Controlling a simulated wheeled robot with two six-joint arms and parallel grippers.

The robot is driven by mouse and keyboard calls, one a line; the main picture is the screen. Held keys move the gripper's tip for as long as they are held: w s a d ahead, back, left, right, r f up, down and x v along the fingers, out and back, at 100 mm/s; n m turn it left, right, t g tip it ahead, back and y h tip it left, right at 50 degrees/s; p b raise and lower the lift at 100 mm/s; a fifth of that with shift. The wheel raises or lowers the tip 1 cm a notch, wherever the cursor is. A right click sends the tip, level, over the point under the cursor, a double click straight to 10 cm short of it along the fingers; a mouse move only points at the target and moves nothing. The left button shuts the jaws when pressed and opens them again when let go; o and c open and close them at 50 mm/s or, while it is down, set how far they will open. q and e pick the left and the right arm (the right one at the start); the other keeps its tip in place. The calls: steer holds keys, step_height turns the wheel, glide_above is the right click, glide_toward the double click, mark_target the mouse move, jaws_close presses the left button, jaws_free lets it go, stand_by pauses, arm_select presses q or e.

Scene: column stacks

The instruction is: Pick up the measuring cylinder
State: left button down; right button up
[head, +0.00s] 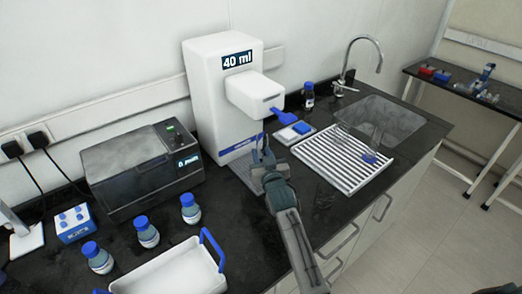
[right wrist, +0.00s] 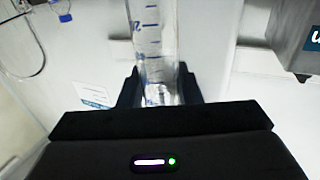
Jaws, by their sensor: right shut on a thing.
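The measuring cylinder (right wrist: 152,40) is clear, with blue graduation marks, and stands up between the fingers of my right gripper (right wrist: 157,88) in the right wrist view. The right gripper is shut on it. In the head view my right gripper (head: 264,150) is in front of the white dispenser (head: 213,85) marked "40 ml", just below its spout. The cylinder itself is hard to make out there against the machine and my gripper. My left gripper is not in view.
A white draining rack (head: 335,172) with a clear item with a blue end stands right of my gripper, before the sink (head: 380,122). A grey machine (head: 140,170), several blue-capped bottles (head: 147,232) and a white tray with blue handles (head: 175,272) are at left.

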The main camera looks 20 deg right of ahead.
steer(key=s+a+b, duration=0.1)
steer(key=s+b, duration=0.1)
steer(key=s, duration=0.7)
steer(key=shift+s+a+r+b, duration=0.3)
steer(key=shift+a+r, duration=0.05)
steer(key=shift+r, duration=0.1)
